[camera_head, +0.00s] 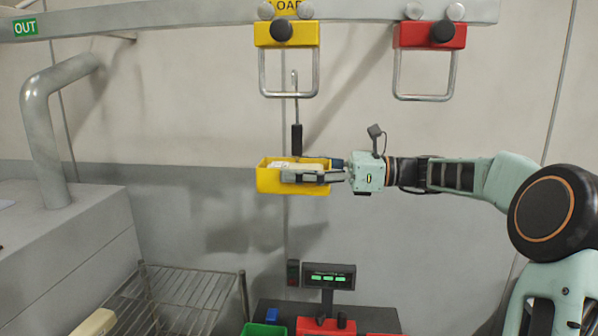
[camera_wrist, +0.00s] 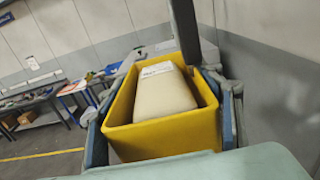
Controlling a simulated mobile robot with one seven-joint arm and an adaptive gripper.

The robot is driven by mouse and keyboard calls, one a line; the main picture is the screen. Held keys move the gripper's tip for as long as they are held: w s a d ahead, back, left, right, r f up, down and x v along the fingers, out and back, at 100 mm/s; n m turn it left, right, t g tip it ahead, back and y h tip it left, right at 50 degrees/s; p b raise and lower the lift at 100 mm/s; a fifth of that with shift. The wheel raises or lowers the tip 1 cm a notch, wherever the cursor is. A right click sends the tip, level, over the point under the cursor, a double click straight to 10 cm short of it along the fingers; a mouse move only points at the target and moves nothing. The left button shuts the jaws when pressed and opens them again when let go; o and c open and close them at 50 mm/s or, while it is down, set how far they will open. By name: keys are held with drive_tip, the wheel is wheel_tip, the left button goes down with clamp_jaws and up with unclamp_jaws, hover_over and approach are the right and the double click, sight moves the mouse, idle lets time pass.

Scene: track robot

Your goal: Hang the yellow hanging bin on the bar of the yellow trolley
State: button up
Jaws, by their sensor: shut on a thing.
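The yellow hanging bin (camera_head: 268,181) is held level in the air, with a dark handle and thin metal hook (camera_head: 296,139) rising from it. In the wrist view the yellow bin (camera_wrist: 170,137) holds a cream package (camera_wrist: 160,95) with a white label. My gripper (camera_head: 318,175) is shut on the bin from the right, its fingers along the bin's two sides. The yellow trolley (camera_head: 265,34) hangs from the rail above; its bar (camera_head: 275,94) is a metal loop. The hook's top shows above the loop's lower bar; I cannot tell whether it is in front, behind or touching.
A red trolley (camera_head: 412,36) with a similar loop hangs to the right on the overhead rail (camera_head: 180,18). Below are a scale display (camera_head: 329,276), a green bin (camera_head: 263,329) and a wire rack (camera_head: 185,295). A grey bench (camera_head: 75,235) with a thick pipe stands left.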

sight(294, 193)
drive_tip(key=shift+s+a+r, duration=0.1)
drive_tip(key=shift+s+a, duration=0.05)
drive_tip(key=shift+s, duration=0.55)
drive_tip(key=shift+s+a+f+b, duration=0.1)
drive_tip(key=shift+s+a+b, duration=0.05)
drive_tip(key=shift+s+b, duration=0.45)
drive_tip(key=shift+s+a+f+b, duration=0.1)
drive_tip(key=shift+s+b, duration=0.25)
drive_tip(key=shift+s, duration=0.35)
drive_tip(key=s+b, duration=0.4)
drive_tip(key=shift+a+f, duration=0.15)
drive_tip(key=shift+a, duration=0.25)
drive_tip(key=shift+f, duration=0.9)
drive_tip(key=o, duration=1.5)
drive_tip(key=shift+f+b, duration=0.1)
drive_tip(key=shift+b, duration=0.2)
drive_tip(key=shift+d, duration=0.15)
